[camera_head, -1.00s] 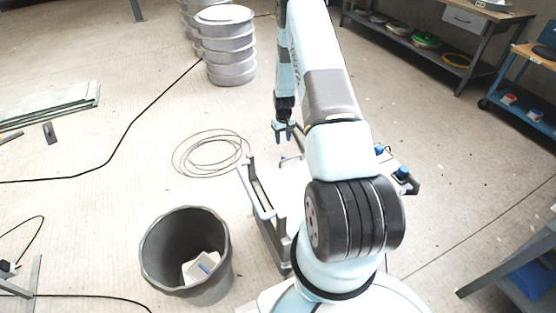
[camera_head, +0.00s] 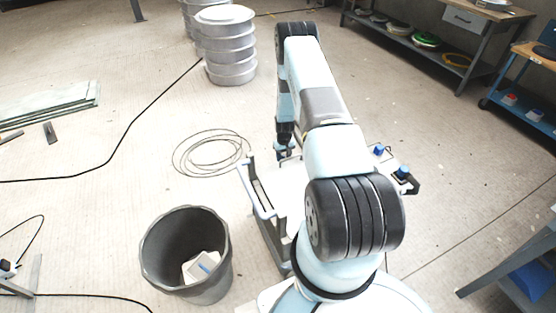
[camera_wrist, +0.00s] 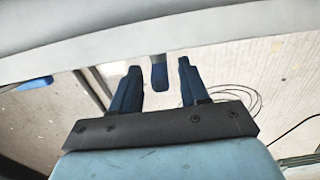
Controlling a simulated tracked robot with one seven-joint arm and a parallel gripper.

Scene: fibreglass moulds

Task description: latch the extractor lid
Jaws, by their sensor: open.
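In the wrist view, a broad pale grey band (camera_wrist: 120,42) crosses the top; it looks like the rim of the extractor lid. A small dark blue tab (camera_wrist: 159,74) hangs from its lower edge, probably a latch. My gripper (camera_wrist: 159,66) is open, its two dark blue fingers apart on either side of the tab, with floor visible between. I cannot tell whether either finger touches it. A second blue piece (camera_wrist: 35,84) shows at the band's left. In the head view, my gripper (camera_head: 284,152) is low beyond my arm, which hides much of the area around it.
A grey bin (camera_head: 222,262) with a white box inside stands at the lower left. A coiled cable (camera_head: 190,168) lies on the floor left of my gripper. Stacked round metal drums (camera_head: 228,58) stand behind. A shelf bench (camera_head: 425,45) is at the back right.

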